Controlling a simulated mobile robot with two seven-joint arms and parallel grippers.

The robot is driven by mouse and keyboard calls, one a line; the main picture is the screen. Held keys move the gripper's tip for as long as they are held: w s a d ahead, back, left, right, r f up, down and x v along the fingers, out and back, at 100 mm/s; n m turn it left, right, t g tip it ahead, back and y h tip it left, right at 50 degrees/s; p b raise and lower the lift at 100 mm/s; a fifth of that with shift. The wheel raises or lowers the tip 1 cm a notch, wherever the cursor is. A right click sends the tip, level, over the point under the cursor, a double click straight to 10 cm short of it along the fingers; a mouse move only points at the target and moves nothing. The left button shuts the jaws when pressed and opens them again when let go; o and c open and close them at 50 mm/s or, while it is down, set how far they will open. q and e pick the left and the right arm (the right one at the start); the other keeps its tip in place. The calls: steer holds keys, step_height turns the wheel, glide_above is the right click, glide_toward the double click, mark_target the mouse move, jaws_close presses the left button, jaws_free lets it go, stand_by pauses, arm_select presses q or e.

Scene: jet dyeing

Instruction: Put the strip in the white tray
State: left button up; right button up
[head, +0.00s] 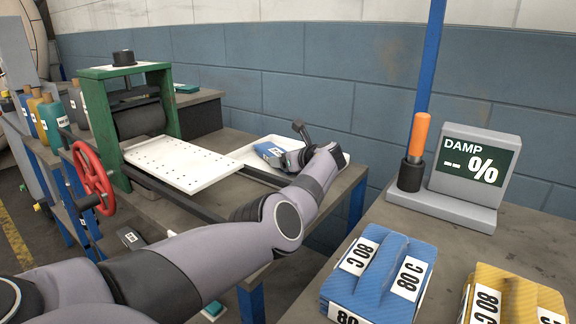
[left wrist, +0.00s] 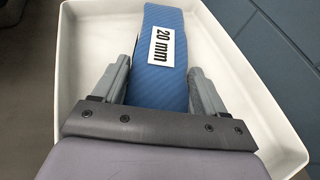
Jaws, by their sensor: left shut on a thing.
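The strip (head: 269,151) is blue, and in the left wrist view (left wrist: 168,85) it carries a white label reading "20 mm". My left gripper (head: 287,157) is shut on it, with one grey finger on each side in the left wrist view (left wrist: 160,85). The white tray (head: 243,154) is shallow and stands at the back of the bench, by the wall. The strip lies within the tray's outline, and the tray walls (left wrist: 262,112) show on both sides of it. I cannot tell whether the strip touches the tray floor. My right gripper is out of view.
A green roller frame (head: 90,110) with a red handwheel (head: 94,178) and a perforated white plate (head: 185,165) stands left of the tray. On the right bench are a DAMP meter (head: 470,170), an orange-handled tool (head: 418,138), and blue (head: 350,285) and yellow (head: 510,290) 80 C blocks.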

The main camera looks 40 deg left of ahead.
arm_select(q)
steer(key=shift+f, duration=0.3)
steer(key=shift+f, duration=0.2)
steer(key=o, duration=1.2)
steer(key=shift+o, duration=0.2)
steer(key=shift+r, duration=0.15)
steer(key=shift+r, duration=0.2)
steer(key=shift+s+d+r+p, duration=0.1)
steer(key=shift+d+r+p, duration=0.15)
steer(key=shift+d+p, duration=0.5)
steer(key=p+v, duration=0.3)
steer(key=v, duration=0.5)
steer(key=shift+s+d+p, duration=0.1)
steer(key=shift+d+p, duration=0.2)
steer(key=shift+p, duration=0.1)
steer(key=shift+v, duration=0.85)
